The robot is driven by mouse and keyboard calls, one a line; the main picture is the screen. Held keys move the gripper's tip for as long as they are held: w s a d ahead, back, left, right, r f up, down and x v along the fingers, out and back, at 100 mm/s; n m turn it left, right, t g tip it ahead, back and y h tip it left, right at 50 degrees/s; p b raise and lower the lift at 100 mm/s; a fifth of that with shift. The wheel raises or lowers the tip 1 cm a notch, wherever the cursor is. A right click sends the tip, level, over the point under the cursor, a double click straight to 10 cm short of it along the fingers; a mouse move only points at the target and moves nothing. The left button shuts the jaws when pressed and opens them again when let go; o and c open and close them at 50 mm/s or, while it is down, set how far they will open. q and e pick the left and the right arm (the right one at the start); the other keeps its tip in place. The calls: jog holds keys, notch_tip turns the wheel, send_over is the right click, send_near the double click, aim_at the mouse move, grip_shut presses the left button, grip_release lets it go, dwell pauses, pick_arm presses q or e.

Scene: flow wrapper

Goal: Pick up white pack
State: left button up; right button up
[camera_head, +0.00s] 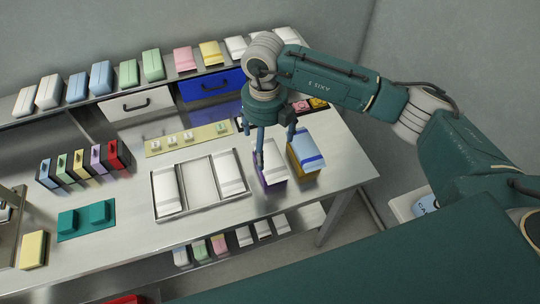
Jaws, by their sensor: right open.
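A white pack (271,158) lies on top of a purple box (273,183) on the metal table, right of the metal tray. My right gripper (275,151) is open above this pack, fingers pointing down. One finger overlaps the pack's left side in the picture and the other is near its upper right; I cannot tell if they touch it. Two more white packs, a left one (167,190) and a right one (229,172), lie in the tray (196,212). More white packs stand on the back shelf, such as one at the far left (49,92). My left gripper is not in view.
A blue-and-white pack (304,148) on a yellow box stands close to the gripper's right. Colored binders (85,163), teal blocks (97,213) and a yellow pack (33,250) are at left. White (135,104) and blue (212,85) drawers sit under the back shelf. The table front is clear.

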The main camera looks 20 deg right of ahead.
aim_at(265, 157)
jog(key=f+p, duration=0.1)
jog(key=f, duration=0.1)
jog(key=f+p, duration=0.1)
jog(key=f, duration=0.1)
jog(key=shift+s+a+f+p, duration=0.2)
jog(key=shift+p, duration=0.1)
jog(key=shift+f, duration=0.25)
jog(key=shift+w+f, duration=0.1)
jog(key=shift+f, duration=0.1)
jog(key=c, duration=1.3)
